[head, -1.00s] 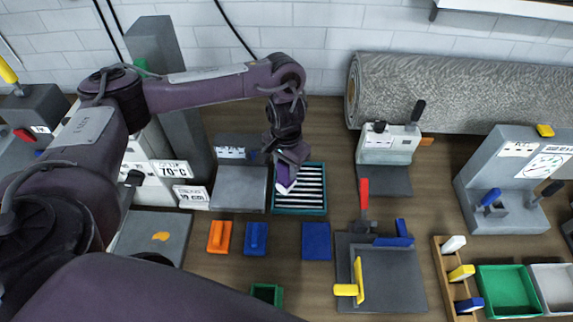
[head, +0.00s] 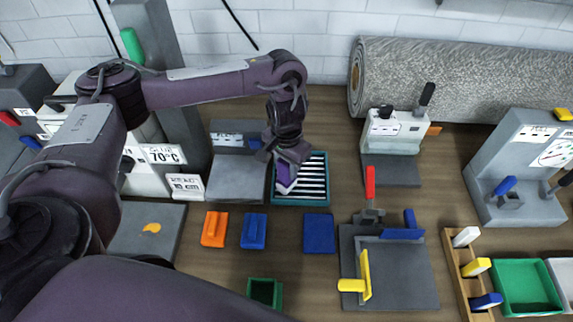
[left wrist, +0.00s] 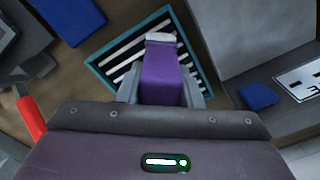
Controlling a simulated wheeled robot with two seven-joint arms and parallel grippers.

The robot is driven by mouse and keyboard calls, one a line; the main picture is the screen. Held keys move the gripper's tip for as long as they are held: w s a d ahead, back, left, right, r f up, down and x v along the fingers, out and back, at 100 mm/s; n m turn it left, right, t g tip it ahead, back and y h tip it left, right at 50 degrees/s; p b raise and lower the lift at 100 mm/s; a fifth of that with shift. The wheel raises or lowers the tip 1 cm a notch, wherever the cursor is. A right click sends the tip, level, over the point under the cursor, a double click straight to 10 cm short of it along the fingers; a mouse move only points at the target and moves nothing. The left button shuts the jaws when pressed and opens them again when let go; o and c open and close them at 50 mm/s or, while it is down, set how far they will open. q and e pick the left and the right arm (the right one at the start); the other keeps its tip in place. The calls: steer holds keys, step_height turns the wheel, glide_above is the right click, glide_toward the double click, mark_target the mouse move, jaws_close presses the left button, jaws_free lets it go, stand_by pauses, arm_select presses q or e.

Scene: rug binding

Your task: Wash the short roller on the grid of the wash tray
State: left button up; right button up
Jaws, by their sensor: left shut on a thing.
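My left gripper (head: 287,172) is shut on the short roller, which shows purple with a white end in the left wrist view (left wrist: 160,75). In the head view only a small purple and white part of it (head: 284,186) shows below the fingers. The wash tray (head: 301,202) is teal with a grid of white bars over black; it also shows in the left wrist view (left wrist: 98,66). The roller is over the left part of the grid. I cannot tell whether it touches the bars. My right gripper is not in view.
A grey stand (head: 236,182) is close left of the tray. Orange (head: 214,229) and blue (head: 253,231) blocks and a flat blue piece (head: 319,233) lie in front. A rolled grey rug (head: 450,80) lies at the back right.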

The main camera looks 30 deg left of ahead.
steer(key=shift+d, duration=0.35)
arm_select(q)
steer(key=shift+f, duration=0.5)
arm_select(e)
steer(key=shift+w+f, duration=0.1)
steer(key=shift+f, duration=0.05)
arm_select(q)
steer(key=shift+w+d+p, duration=0.3)
steer(key=shift+w+d, duration=0.25)
steer(key=shift+d, duration=0.6)
steer(key=shift+w+d+p, duration=0.3)
steer(key=shift+w+d, duration=0.25)
steer(key=shift+d, duration=0.6)
steer(key=shift+w+d+p, duration=0.3)
steer(key=shift+w+d, duration=0.25)
steer(key=shift+d, duration=0.6)
steer(key=a+p, duration=0.1)
steer(key=s+a+p, duration=0.1)
steer(key=a+p, duration=0.1)
steer(key=a, duration=0.1)
steer(key=shift+s, duration=0.4)
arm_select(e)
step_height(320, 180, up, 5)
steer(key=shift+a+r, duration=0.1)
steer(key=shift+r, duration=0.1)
